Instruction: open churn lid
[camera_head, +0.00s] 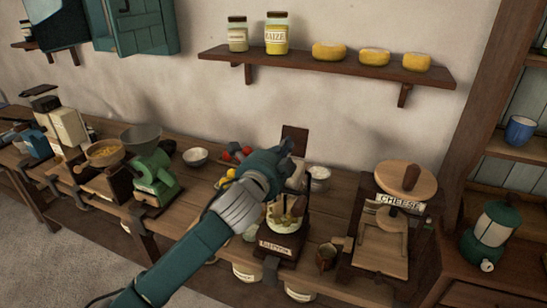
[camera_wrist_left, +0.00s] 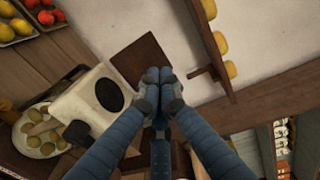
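My left gripper (camera_head: 282,150) reaches over the machine at the middle of the bench, which I take for the churn, and hides much of it. Its dark wooden base (camera_head: 285,246) carries a label plate. In the left wrist view, a pale box-like body (camera_wrist_left: 73,112) has a dark round opening on top. A dark brown flat panel, seemingly the lid (camera_wrist_left: 138,58), stands raised behind it. The panel also shows in the head view (camera_head: 295,136). The gripper's fingertips (camera_wrist_left: 158,77) are together in front of the panel, with nothing seen between them; I cannot tell whether they touch it. My right gripper is not in view.
The cheese press (camera_head: 388,240) and a small brown mug (camera_head: 326,257) stand to the right. A green grinder (camera_head: 155,183) and white bowl (camera_head: 195,156) are on the left. A wall shelf (camera_head: 330,68) with jars and yellow cheeses hangs above.

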